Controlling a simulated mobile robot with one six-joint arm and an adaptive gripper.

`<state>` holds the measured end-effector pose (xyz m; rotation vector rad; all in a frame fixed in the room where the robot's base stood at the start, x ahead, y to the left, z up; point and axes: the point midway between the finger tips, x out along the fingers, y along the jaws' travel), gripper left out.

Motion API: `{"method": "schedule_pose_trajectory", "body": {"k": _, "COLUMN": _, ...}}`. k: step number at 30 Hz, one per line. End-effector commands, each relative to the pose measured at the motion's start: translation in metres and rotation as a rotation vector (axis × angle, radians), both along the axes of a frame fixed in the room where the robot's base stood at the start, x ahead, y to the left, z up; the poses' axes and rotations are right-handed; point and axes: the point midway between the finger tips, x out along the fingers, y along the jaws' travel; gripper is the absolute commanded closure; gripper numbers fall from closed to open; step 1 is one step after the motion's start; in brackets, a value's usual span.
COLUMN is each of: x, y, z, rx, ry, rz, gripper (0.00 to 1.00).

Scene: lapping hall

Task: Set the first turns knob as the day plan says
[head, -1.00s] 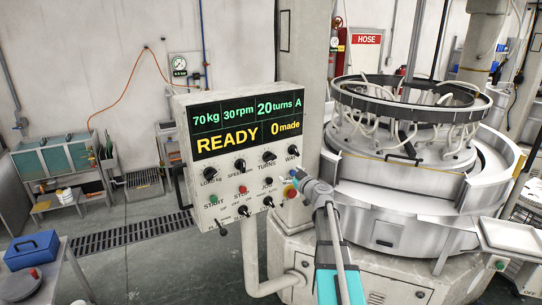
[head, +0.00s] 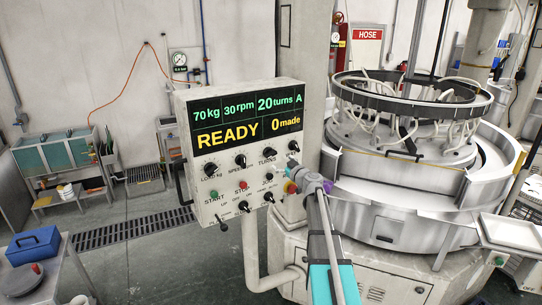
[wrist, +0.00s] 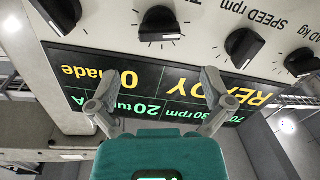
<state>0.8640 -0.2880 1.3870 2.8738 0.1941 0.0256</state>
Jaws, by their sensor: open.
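The control panel (head: 247,150) shows 70 kg, 30 rpm, 20 turns, A, READY and 0 made on its display (head: 247,121). The black turns knob (head: 268,153) is third in the top knob row, above its TURNS label; there seems to be only one knob so labelled. In the wrist view, upside down, the turns knob (wrist: 160,25) lies beyond the fingertips, roughly centred between them. My gripper (head: 295,172) is at the panel's right side; it is open and empty in the wrist view (wrist: 158,88), apart from the knob. No day plan is readable.
The load knob (head: 211,168) and speed knob (head: 240,160) are left of it; the way knob (head: 293,146) is right, close to my gripper. Buttons and smaller switches sit below. The round lapping machine (head: 400,190) stands to the right.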

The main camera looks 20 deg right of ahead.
Motion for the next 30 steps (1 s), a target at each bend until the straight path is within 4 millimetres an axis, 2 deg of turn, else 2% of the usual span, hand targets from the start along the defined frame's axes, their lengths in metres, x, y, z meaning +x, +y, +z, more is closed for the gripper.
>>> {"method": "schedule_pose_trajectory", "body": {"k": 1, "x": 0.011, "y": 0.0, "z": 0.0, "rx": 0.0, "ry": 0.0, "rz": 0.001, "gripper": 0.0}}
{"method": "schedule_pose_trajectory", "body": {"k": 6, "x": 0.037, "y": 0.003, "z": 0.0, "rx": 0.0, "ry": 0.0, "rz": 0.001, "gripper": 0.0}}
{"method": "schedule_pose_trajectory", "body": {"k": 15, "x": 0.073, "y": 0.008, "z": 0.0, "rx": 0.0, "ry": 0.0, "rz": -0.001, "gripper": 0.0}}
{"method": "schedule_pose_trajectory", "body": {"k": 21, "x": 0.083, "y": 0.01, "z": 0.0, "rx": 0.0, "ry": 0.0, "rz": -0.001, "gripper": 0.0}}
{"method": "schedule_pose_trajectory", "body": {"k": 30, "x": 0.083, "y": 0.01, "z": 0.0, "rx": 0.0, "ry": -0.001, "rz": -0.002, "gripper": 0.0}}
